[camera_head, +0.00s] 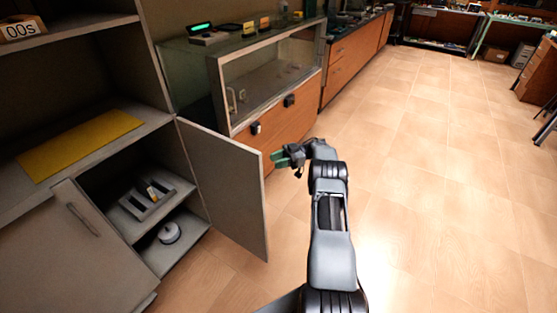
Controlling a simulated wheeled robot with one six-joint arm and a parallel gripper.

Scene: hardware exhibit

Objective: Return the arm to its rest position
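My arm extends forward from the bottom of the head view over the tiled floor. My gripper (283,159) is at its far end, turned to the left, near the edge of an open cabinet door (237,185).
The open cabinet (119,207) at left holds a grey slotted tray (150,200) and a white round object (170,233). A yellow mat (80,145) lies on the counter above. A glass display case (270,80) stands behind. The floor (430,190) at right is clear.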

